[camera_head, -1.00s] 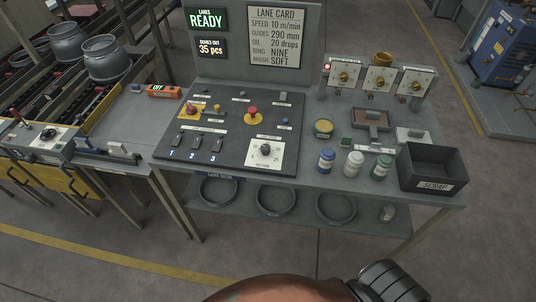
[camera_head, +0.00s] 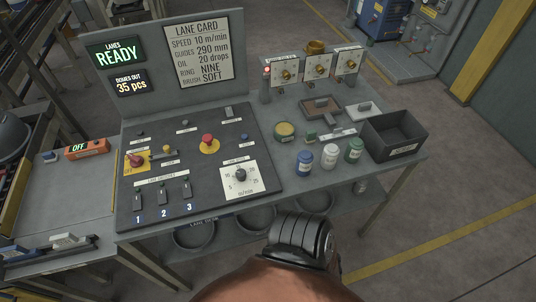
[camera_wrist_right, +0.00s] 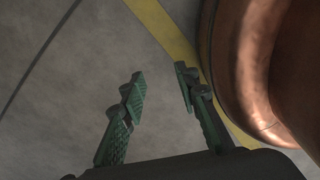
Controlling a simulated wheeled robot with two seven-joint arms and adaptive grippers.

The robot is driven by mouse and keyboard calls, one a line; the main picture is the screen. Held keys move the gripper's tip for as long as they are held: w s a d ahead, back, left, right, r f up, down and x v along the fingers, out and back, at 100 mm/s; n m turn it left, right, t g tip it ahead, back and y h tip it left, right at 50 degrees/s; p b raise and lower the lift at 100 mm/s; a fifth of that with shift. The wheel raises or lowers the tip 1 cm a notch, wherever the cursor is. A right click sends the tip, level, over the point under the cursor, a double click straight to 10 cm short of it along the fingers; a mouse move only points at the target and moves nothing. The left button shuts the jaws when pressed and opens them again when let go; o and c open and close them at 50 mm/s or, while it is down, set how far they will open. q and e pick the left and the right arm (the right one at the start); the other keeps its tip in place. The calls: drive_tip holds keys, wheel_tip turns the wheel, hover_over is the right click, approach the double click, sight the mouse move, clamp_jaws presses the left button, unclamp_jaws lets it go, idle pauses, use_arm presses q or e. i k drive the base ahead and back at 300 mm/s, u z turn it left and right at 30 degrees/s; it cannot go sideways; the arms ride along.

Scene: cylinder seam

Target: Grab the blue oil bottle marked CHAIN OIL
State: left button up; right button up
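My left gripper is not in view.
A dark scrap bin (camera_head: 394,136) stands right of the bottles. A control panel (camera_head: 200,150) with knobs and switches lies left of them. A yellow tin (camera_head: 285,131) and a brown tray (camera_head: 321,107) sit behind. Dark rings lie on the lower shelf.

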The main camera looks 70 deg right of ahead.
sight(305, 157)
drive_tip(key=i, duration=0.8)
drive_tip(key=z, duration=2.3)
